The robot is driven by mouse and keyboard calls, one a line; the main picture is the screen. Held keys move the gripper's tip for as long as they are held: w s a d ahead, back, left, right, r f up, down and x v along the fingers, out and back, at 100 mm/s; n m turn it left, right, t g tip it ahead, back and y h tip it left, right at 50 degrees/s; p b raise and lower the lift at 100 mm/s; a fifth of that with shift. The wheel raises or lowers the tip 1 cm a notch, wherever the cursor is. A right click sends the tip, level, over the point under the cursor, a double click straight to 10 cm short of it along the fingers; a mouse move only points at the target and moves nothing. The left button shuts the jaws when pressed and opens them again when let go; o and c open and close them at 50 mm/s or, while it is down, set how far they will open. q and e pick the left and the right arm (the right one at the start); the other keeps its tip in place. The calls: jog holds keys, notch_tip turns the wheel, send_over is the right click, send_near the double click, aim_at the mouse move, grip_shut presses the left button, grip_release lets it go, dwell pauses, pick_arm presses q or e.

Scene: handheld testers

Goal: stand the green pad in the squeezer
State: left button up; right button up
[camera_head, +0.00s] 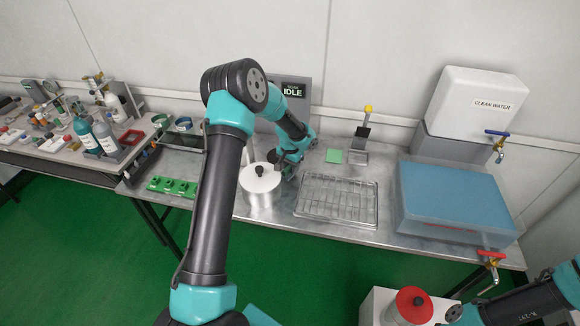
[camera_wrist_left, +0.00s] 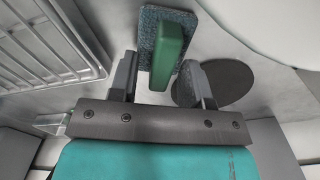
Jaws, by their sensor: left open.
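A pad with a green block on a blue-grey rough base (camera_wrist_left: 168,48) lies between the fingertips of my left gripper (camera_wrist_left: 162,75) in the left wrist view. The fingers are open, with a gap at each side of the block. In the head view, my left gripper (camera_head: 290,163) is low over the table, between the pot and the wire rack, and hides the pad there. A stand with a yellow knob and dark plate (camera_head: 363,132), which looks like the squeezer, stands at the back. A flat green square (camera_head: 333,156) lies beside it. My right arm shows at bottom right; its fingers are unclear.
The wire rack (camera_head: 338,201) is right of my left gripper. A lidded metal pot (camera_head: 261,187) is on its left. A dark disc (camera_wrist_left: 213,83) lies close by. A blue basin (camera_head: 455,196) and a clean-water tank (camera_head: 478,103) are at right.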

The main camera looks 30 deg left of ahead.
aim_at(290, 166)
pick_arm(q)
notch_tip(290, 166, up, 12)
jog(key=shift+r, duration=0.15)
dwell(0.5)
dwell(0.3)
jog(key=o, duration=0.8)
